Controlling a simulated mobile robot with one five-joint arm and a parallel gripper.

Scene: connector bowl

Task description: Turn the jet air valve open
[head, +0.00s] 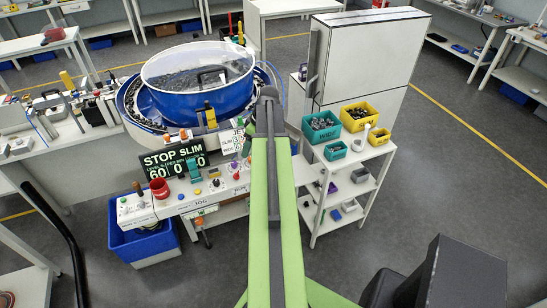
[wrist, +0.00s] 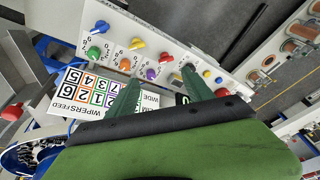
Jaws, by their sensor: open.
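No part in view is clearly marked as the jet air valve, so I cannot tell which one it is. The white control panel (head: 165,206) carries several coloured knobs left of my arm in the head view. My arm hides part of the panel in the head view.
A blue feeder bowl (head: 205,95) with a clear lid stands behind the panel. A black display (head: 173,167) reads STOP SLIM. A white shelf (head: 350,175) with yellow bins (head: 358,115) stands right. A blue crate (head: 143,243) sits below.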

